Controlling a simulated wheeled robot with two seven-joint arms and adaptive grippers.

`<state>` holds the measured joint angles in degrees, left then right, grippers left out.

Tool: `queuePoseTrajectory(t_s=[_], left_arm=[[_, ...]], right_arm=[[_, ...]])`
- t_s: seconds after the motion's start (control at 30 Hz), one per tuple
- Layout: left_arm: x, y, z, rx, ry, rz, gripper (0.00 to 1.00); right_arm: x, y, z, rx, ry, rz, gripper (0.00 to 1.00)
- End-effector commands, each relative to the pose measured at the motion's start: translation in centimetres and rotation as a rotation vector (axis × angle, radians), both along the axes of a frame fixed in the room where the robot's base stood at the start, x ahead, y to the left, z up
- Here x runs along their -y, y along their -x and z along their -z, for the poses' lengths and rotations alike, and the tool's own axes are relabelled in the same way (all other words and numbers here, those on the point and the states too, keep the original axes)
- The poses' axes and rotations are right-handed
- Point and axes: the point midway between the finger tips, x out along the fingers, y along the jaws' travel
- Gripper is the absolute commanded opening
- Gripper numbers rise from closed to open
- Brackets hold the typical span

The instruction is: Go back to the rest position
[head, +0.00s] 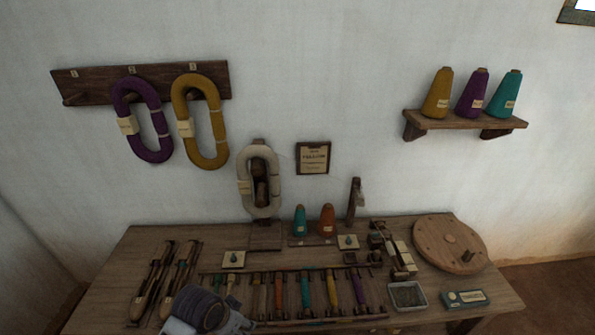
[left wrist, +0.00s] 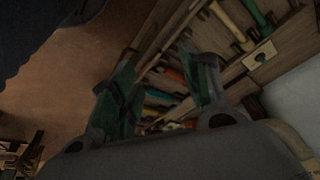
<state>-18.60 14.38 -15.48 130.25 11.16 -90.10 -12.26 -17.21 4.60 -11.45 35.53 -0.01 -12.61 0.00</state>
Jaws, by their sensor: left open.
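My left gripper (left wrist: 160,85) shows in the left wrist view, its two fingers apart with nothing held between them. Behind the fingers, blurred and dark, are the table and several coloured bobbins. In the head view a grey link of my arm stands at the bottom, in front of the table's front edge, and the left fingers cannot be made out there. The wooden table (head: 110,275) is at the bottom of the head view, with a rack of coloured bobbins (head: 305,290) on it. My right gripper is in neither view.
Shuttles (head: 155,280) lie at the table's left. A wooden disc (head: 435,240), a grey tray (head: 408,306) and a teal box (head: 465,299) are at its right. Purple (head: 119,92) and yellow hanks (head: 181,105) hang on the wall. A shelf (head: 465,122) holds three cones.

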Motion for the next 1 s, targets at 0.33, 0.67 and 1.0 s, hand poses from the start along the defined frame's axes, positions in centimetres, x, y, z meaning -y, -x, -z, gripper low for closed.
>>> queuePoseTrajectory(t_s=[0.33,0.67,1.0], left_arm=[[-3.4,3.2,-1.4,-0.002,0.005,-0.255,0.46],[-5.4,4.8,-2.2,-0.003,-0.004,-0.377,0.46],[-6.5,5.4,-1.5,-0.006,-0.013,-0.438,0.46]], right_arm=[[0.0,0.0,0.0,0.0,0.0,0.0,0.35],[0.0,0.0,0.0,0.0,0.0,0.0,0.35],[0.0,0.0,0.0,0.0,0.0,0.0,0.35]])
